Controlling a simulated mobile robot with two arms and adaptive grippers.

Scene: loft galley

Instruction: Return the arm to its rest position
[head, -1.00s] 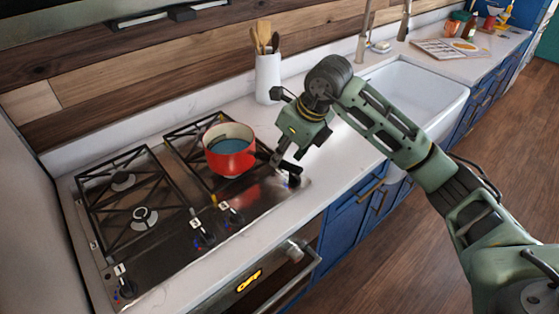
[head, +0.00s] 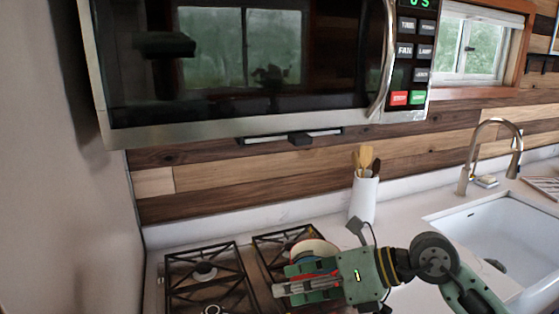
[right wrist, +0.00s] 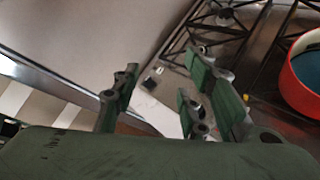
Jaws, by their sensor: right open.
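My right gripper (head: 284,281) is low in the head view, with its fingers pointing left over the stove. In the right wrist view its fingers (right wrist: 160,78) are spread apart with nothing between them. In the right wrist view the pot (right wrist: 294,85) is at the right edge, apart from the fingers, with a blue inside. My left gripper is not in view.
The black stove grates (head: 204,272) lie below a microwave (head: 240,128). A white utensil holder (head: 363,198) stands behind my right arm. The sink (head: 505,235) and faucet (head: 494,140) are to the right. A plain wall (head: 75,190) borders the left.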

